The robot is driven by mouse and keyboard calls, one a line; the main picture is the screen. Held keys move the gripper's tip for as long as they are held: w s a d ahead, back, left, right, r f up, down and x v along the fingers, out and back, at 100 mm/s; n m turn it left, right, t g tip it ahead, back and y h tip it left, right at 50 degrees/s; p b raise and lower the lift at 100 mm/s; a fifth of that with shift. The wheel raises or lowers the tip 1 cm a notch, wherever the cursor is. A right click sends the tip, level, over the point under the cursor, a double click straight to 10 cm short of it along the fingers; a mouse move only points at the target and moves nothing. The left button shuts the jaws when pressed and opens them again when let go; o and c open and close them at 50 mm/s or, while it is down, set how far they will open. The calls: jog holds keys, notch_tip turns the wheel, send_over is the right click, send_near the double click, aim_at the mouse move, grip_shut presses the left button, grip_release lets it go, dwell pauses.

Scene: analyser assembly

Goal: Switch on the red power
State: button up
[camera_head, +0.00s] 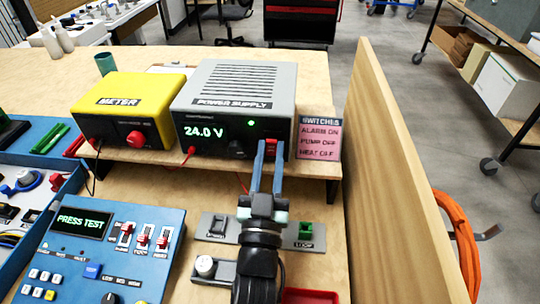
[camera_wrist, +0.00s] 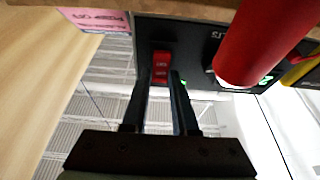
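The grey power supply (camera_head: 238,98) stands on a wooden shelf, with "24.0 V" on its display and a green light lit. A red rocker switch (camera_wrist: 161,67) is on its dark front panel. In the head view the red switch (camera_head: 270,149) is partly hidden by my fingers. My gripper (camera_head: 269,146) points at the panel, its two fingers apart with a narrow gap. In the wrist view the fingertips (camera_wrist: 162,76) are in front of the switch, one to each side of its lower end. Nothing shows held; I cannot tell whether they touch the switch.
A yellow meter (camera_head: 145,100) stands left of the supply. A pink switches card (camera_head: 318,137) is just right of it, before a tall wooden panel (camera_head: 390,180). A large red cylinder (camera_wrist: 262,45) shows close in the wrist view. A blue control box (camera_head: 100,250) lies front left.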

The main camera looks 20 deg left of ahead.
jog(key=o, duration=0.4)
jog(key=shift+c, duration=0.2)
jog(key=shift+s+d+f+b, duration=0.15)
jog(key=shift+s+f+b, duration=0.25)
jog(key=shift+s, duration=0.1)
jog(key=s+d, duration=0.3)
jog(key=s, duration=0.8)
jog(key=shift+s+d+r, duration=0.2)
jog(key=shift+s, duration=0.15)
